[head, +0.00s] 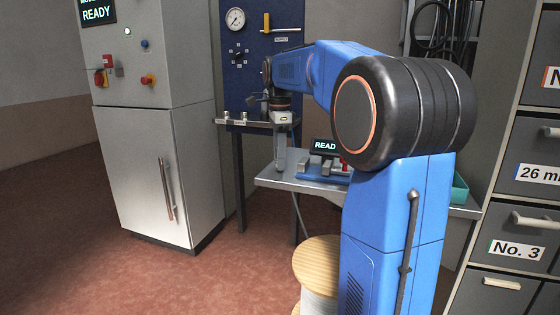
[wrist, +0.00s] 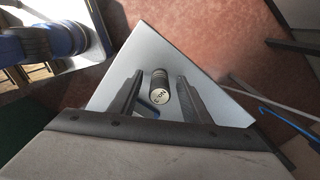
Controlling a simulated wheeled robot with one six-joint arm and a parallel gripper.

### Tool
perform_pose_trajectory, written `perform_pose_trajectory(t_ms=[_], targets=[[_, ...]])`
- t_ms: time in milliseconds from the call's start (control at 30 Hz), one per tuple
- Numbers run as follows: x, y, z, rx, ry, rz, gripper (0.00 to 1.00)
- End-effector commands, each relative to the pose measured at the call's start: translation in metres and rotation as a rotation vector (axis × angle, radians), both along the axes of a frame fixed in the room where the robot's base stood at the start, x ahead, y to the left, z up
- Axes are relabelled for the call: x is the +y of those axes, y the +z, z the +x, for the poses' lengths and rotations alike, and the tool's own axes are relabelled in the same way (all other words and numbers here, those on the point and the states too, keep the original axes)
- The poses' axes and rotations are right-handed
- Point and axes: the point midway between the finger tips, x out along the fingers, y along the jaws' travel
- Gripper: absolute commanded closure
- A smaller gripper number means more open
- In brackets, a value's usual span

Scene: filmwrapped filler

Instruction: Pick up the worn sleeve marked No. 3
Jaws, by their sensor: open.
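A small dark cylinder with a pale lettered end, which looks like the worn sleeve (wrist: 159,86), is on the grey tabletop (wrist: 150,40) in the wrist view. Its lettering seems to begin with "No", but the number is too small to read surely. My gripper (wrist: 159,77) is open, with one finger to each side of the sleeve in that view. I cannot tell how far above the sleeve the fingertips are. In the head view my gripper (head: 282,148) points down over the left end of the metal table (head: 272,181); I cannot make out the sleeve there.
A blue fixture with a display (head: 325,146) stands on the table to the right of my gripper. A small shelf (head: 243,124) on the blue panel (head: 262,95) is close behind. A cable spool (head: 318,260) stands in front; drawers (head: 527,205) are at right.

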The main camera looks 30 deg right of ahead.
Motion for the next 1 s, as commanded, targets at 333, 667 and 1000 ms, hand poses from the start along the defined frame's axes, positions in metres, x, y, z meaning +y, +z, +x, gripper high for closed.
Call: perform_pose_trajectory(t_ms=[333,667,1000], targets=[[0.0,-0.004,0.0,0.0,0.0,0.0,0.71],[0.0,-0.003,0.0,0.0,0.0,0.0,1.0],[0.0,0.028,0.001,-0.002,0.0,-0.001,1.0]])
